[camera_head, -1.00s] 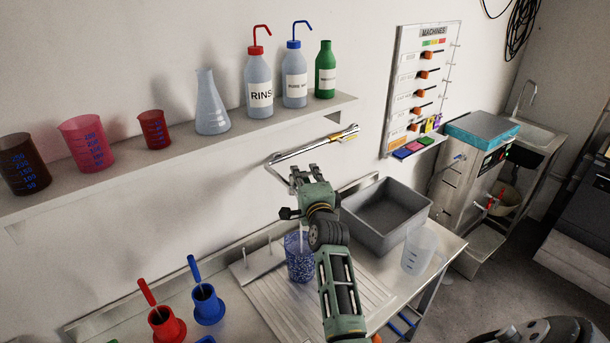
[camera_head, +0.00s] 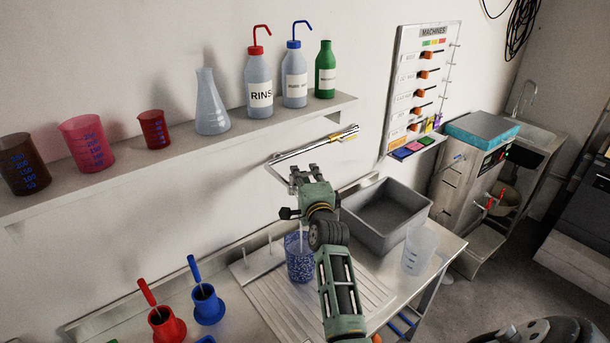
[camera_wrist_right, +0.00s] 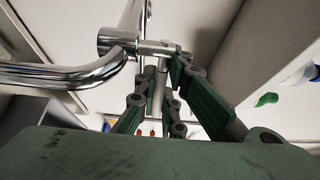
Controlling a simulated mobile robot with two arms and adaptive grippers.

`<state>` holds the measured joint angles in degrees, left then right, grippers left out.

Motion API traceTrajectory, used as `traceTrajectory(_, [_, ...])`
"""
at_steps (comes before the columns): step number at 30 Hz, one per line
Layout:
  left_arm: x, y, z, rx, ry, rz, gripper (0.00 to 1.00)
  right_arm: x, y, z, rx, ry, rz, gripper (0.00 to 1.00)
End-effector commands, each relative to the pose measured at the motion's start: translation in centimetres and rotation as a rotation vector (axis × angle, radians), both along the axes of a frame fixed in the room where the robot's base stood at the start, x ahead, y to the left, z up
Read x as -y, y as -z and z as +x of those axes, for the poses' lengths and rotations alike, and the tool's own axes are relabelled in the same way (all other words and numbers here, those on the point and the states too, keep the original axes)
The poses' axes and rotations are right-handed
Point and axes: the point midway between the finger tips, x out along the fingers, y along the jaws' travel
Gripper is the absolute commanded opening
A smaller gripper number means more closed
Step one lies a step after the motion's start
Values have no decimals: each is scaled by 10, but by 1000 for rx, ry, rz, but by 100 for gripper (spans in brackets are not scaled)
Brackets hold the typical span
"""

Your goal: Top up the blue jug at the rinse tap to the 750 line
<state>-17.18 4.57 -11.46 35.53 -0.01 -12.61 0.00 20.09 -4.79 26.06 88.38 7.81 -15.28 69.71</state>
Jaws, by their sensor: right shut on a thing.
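The blue jug (camera_head: 299,262), see-through with blue marks, stands upright on the ribbed drainboard (camera_head: 262,300), partly behind my right arm. Its water level and the 750 line cannot be read. The chrome rinse tap (camera_head: 315,146) runs along the wall above, its bent spout (camera_head: 273,172) to the left of my right gripper (camera_head: 303,172). In the wrist view, my right gripper (camera_wrist_right: 165,80) is shut on the tap's short lever (camera_wrist_right: 155,47), below the chrome body (camera_wrist_right: 118,40). My left gripper is not in view.
A grey basin (camera_head: 385,218) and a clear jug (camera_head: 419,250) stand right of my arm. Red (camera_head: 166,325) and blue (camera_head: 207,305) holders stand at lower left. A wall shelf (camera_head: 190,150) with bottles, a flask and beakers runs above the counter.

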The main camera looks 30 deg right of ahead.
Motion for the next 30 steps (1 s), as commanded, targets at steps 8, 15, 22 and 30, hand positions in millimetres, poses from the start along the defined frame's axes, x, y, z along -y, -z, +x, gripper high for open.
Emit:
traceTrajectory(8, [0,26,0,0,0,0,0,3,8,4,-5,-127,-6,0])
traceTrajectory(15, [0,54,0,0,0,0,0,3,8,10,-4,-249,-2,0])
traceTrajectory(22, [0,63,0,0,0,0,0,1,4,11,-6,-301,2,0])
traceTrajectory(30, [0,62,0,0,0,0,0,1,3,11,-6,-301,4,14])
